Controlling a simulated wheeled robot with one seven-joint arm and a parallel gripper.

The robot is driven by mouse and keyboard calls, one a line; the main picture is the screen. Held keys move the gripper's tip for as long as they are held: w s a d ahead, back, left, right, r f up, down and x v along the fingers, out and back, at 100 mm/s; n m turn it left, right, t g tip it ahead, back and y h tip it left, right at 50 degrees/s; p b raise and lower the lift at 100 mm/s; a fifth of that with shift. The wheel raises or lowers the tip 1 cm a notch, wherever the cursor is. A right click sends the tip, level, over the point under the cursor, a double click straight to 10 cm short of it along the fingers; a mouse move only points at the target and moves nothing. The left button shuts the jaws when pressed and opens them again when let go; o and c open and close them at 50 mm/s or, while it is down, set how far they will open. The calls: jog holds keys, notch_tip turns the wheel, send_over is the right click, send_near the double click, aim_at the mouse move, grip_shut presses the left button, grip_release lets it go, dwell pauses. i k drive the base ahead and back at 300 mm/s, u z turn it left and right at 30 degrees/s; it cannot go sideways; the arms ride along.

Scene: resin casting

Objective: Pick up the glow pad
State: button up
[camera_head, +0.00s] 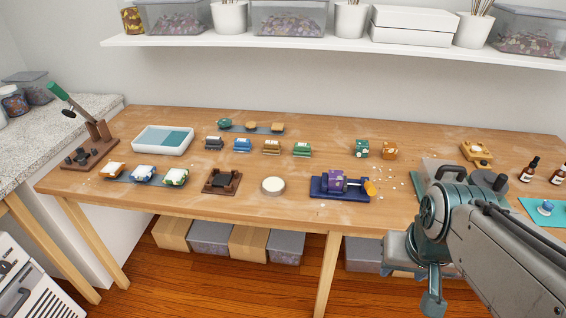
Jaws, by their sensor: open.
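A round, pale disc with a light rim (273,186) lies flat near the front middle of the bench. It looks like the glow pad, though I cannot confirm this by shape alone. Nothing covers it. My gripper (418,274) is in the lower right, in front of the bench's front edge. It is well to the right of the disc and apart from it. It is open, and I see nothing held in it. My arm hides part of the bench's right side.
The wooden bench (330,212) holds a dark square frame (222,181) left of the disc and a purple device on a blue base (340,187) right of it. Small coloured blocks (272,147) stand behind. A white tray (162,140) is at left. A shelf (330,45) hangs above.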

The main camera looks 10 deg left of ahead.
aim_at(271, 147)
jog(key=z, duration=0.3)
jog(key=k, duration=0.3)
jog(key=u, duration=1.6)
jog(key=i, duration=1.75)
jog(key=z, duration=0.2)
